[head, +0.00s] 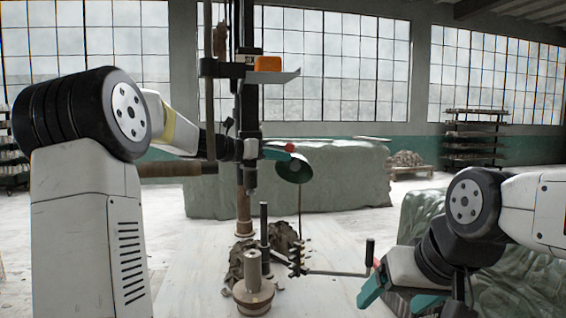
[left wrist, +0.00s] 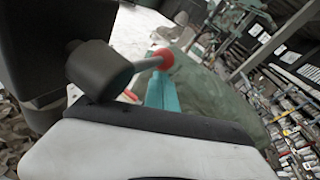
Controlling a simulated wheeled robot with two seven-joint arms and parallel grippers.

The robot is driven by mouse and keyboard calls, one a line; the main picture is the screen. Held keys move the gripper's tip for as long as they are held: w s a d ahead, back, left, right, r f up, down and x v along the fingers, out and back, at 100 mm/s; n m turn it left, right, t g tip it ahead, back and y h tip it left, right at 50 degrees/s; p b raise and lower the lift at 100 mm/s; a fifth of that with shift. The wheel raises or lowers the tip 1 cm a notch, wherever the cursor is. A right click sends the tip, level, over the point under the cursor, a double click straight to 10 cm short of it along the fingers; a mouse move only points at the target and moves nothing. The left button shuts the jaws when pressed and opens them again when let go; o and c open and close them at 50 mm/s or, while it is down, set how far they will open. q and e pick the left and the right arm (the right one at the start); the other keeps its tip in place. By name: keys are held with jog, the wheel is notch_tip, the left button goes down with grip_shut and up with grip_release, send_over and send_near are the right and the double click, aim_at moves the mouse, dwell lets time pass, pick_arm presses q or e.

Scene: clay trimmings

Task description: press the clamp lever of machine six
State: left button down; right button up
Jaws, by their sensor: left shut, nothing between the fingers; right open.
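A tall dark machine (head: 248,110) stands in the middle of the head view; no number is readable on it. A lever with a red ball knob (head: 290,147) sticks out to its right. In the left wrist view the red knob (left wrist: 165,59) sits on a thin metal rod running from a dark cylinder (left wrist: 98,68). My left gripper (head: 280,154) is shut and empty, its teal fingers right by the knob. They also show in the left wrist view (left wrist: 160,92); I cannot tell if they touch it. My right gripper (head: 397,295) is open and empty, low at the right.
A crank handle (head: 340,272) reaches toward my right gripper. Clay trimmings (head: 284,236) lie around the machine's foot. A green-wrapped block (head: 345,180) stands behind. Pale floor is clear at the left.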

pick_arm(q)
jog(key=shift+r+t+h, duration=0.25)
jog(key=shift+t+h, duration=0.05)
jog(key=shift+d, duration=0.1)
dwell(0.3)
jog(key=v, duration=0.7)
jog(key=shift+s+a, duration=0.2)
jog(key=shift+a, duration=0.15)
jog(key=shift+a, duration=0.1)
